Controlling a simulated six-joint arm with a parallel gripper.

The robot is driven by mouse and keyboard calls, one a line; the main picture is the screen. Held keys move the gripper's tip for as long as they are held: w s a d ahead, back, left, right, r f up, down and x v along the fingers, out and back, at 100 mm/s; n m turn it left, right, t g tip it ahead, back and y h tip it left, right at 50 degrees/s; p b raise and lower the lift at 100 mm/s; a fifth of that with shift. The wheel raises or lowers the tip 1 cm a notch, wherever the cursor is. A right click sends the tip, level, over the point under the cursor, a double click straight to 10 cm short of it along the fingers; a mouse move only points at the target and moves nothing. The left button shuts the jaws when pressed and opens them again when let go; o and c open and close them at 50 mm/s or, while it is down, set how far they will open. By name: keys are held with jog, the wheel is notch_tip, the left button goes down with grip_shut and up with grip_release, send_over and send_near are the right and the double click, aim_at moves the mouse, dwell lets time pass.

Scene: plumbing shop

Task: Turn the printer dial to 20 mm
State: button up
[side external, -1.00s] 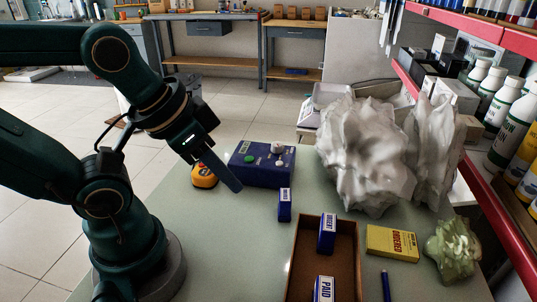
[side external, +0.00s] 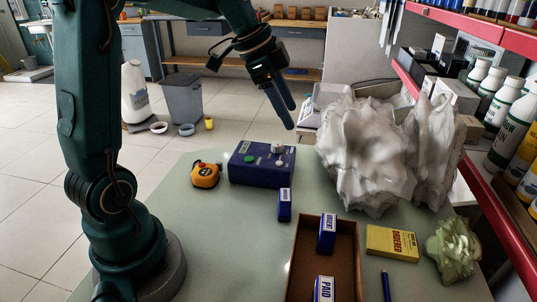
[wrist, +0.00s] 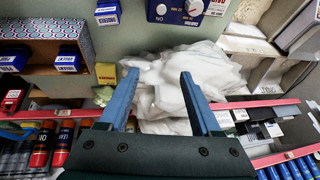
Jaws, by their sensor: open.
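The printer (side external: 250,174) is a blue box on the green table, with a green button and a pale round dial (side external: 278,148) on top. In the wrist view the printer (wrist: 178,16) is cut off by the top edge, and its dial (wrist: 194,6) shows there beside printed marks too small to read. My gripper (side external: 290,116) is above the table, higher than the printer and slightly right of its dial, touching nothing. Its two blue fingers (wrist: 160,73) are apart with nothing between them. The dial's setting cannot be read.
Large crumpled white masses (side external: 365,160) stand right of the printer. A yellow-orange device (side external: 205,175) lies to its left. A small blue stamp box (side external: 284,205) and a brown tray (side external: 297,262) are in front. A red-edged shelf (side external: 480,190) borders the right.

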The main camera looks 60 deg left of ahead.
jog(key=n, duration=0.1)
send_over(276, 144)
jog(key=s+d, duration=0.1)
jog(key=d, duration=0.1)
notch_tip(276, 144, down, 4)
jog(key=shift+n+g+h, duration=0.3)
jog(key=shift+n+g, duration=0.1)
jog(key=shift+n, duration=0.3)
jog(key=a+f, duration=0.1)
jog(key=s+a+f, duration=0.1)
jog(key=a+f, duration=0.1)
jog(key=shift+a+f, duration=0.1)
jog(key=shift+f, duration=0.1)
jog(key=shift+x, duration=2.4)
grip_shut()
